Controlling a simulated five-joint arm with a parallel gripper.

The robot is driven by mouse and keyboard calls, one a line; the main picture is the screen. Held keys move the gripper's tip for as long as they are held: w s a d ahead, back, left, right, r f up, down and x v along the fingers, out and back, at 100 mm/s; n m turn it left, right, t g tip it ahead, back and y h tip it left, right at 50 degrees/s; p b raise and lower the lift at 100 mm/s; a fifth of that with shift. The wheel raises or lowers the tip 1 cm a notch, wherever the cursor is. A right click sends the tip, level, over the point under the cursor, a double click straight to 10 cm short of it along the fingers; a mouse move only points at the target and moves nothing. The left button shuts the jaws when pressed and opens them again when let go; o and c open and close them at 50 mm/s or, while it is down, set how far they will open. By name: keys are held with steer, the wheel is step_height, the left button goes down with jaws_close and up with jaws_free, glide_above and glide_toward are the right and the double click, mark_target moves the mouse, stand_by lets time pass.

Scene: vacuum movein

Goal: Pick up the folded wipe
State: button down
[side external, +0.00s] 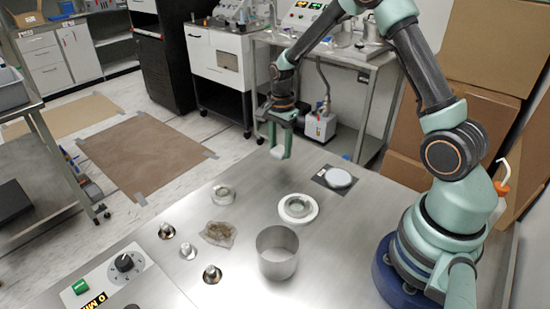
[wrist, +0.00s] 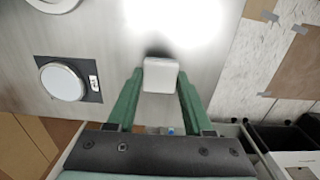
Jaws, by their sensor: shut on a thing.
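My gripper (side external: 280,148) is raised above the far edge of the steel table in the side external view. In the wrist view its two green fingers (wrist: 160,92) are shut on the folded wipe (wrist: 160,75), a small white pad with rounded corners. The wipe sits between the fingertips, one finger on each side. In the side external view the wipe is small and pale at the fingertips, and the fingers partly hide it.
On the steel table (side external: 340,235) stand an open metal cylinder (side external: 277,262), a white-rimmed ring (side external: 298,208), a metal ring (side external: 223,195), a crumpled clear bag (side external: 218,234) and small metal fittings (side external: 187,250). A white disc (side external: 338,177) lies on a dark mat. A control box (side external: 125,263) is front left.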

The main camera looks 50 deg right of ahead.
mark_target(280, 149)
step_height(280, 149, up, 17)
steer(key=shift+f, duration=0.2)
